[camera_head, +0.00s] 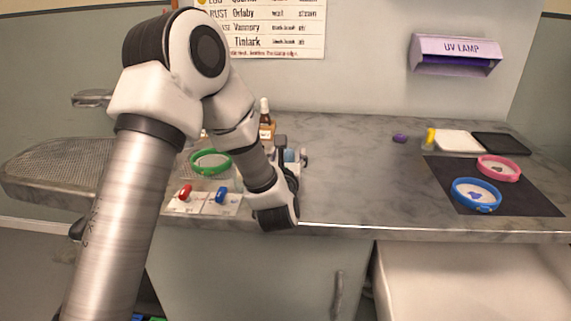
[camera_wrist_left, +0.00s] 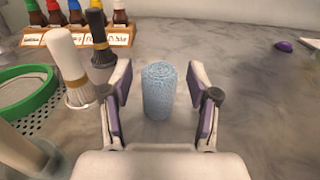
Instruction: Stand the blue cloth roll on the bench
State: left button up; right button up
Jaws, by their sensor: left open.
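The blue cloth roll (camera_wrist_left: 158,93) stands upright on the grey bench (camera_wrist_left: 250,110) in the left wrist view, its coiled end facing up. My left gripper (camera_wrist_left: 161,84) is open, with one finger on each side of the roll and a visible gap to each. In the head view the gripper (camera_head: 291,158) is low over the bench, and a small bit of the blue roll (camera_head: 290,155) shows between its fingers. My right gripper is not in view.
A wooden rack of bottles (camera_wrist_left: 80,36) stands behind, with two brushes (camera_wrist_left: 70,65) and a green collar (camera_wrist_left: 25,92) at left. Blue (camera_head: 476,194) and pink (camera_head: 498,168) collars lie on a black mat (camera_head: 440,177) at right.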

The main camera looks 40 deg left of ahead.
pick_arm(q)
jog(key=b+v, duration=0.1)
jog(key=v, duration=0.7)
jog(key=shift+s+d+f, duration=0.1)
jog(key=shift+s+d, duration=0.2)
jog(key=b+v, duration=0.2)
jog(key=b, duration=0.2)
jog(key=shift+f, duration=0.15)
jog(key=shift+s+b, duration=0.1)
jog(key=shift+b, duration=0.2)
jog(key=shift+s+d+r, duration=0.1)
jog(key=shift+s+r, duration=0.05)
jog(key=shift+r, duration=0.1)
